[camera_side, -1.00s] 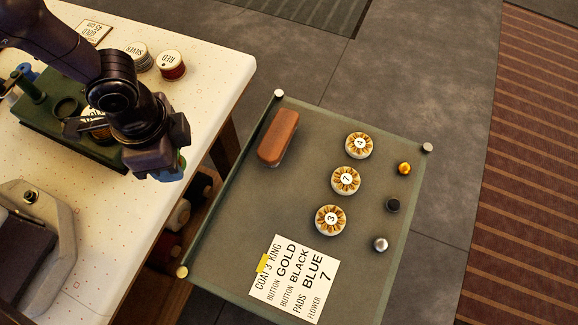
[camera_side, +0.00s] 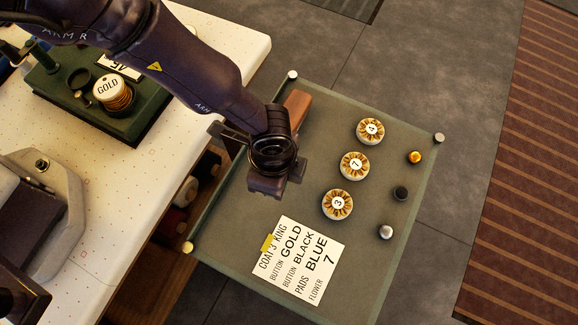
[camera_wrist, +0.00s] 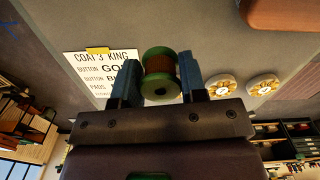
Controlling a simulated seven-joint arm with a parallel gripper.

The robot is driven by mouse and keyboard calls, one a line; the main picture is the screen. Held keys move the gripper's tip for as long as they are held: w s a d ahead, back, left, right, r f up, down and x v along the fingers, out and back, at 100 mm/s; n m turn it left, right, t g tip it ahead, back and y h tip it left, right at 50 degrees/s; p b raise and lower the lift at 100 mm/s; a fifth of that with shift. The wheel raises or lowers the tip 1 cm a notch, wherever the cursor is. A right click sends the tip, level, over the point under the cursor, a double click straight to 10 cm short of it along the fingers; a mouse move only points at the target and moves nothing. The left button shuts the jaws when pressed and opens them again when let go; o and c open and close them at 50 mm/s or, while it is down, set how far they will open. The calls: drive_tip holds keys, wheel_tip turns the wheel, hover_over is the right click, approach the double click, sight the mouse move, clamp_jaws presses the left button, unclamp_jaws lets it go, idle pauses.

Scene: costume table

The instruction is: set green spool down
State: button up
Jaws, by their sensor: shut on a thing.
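The green spool (camera_wrist: 160,72) has green end flanges and a brown winding. In the wrist view it sits between the two blue fingers of my gripper (camera_wrist: 160,80), which is shut on it. In the side view my gripper (camera_side: 268,184) is over the left part of the grey-green tray table (camera_side: 240,235), and the spool is hidden beneath it. I cannot tell how high the spool is above the surface.
A brown block (camera_side: 297,104) lies partly behind my gripper. Flower discs 4 (camera_side: 370,131), 7 (camera_side: 354,166) and 3 (camera_side: 337,204) stand to the right. Gold (camera_side: 415,157), black (camera_side: 400,193) and silver (camera_side: 386,232) buttons line the right side. A printed card (camera_side: 298,262) lies in front.

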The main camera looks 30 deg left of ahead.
sight(289, 191)
drive_tip(key=f, duration=0.1)
drive_tip(key=w+d+f, duration=0.1)
drive_tip(key=shift+w+d+f, duration=0.25)
drive_tip(key=shift+d+f, duration=0.15)
drive_tip(key=shift+f, duration=1.45)
drive_tip(key=shift+f, duration=0.1)
drive_tip(key=o, duration=1)
drive_tip(key=shift+c, duration=0.2)
wheel_tip(289, 191, up, 12)
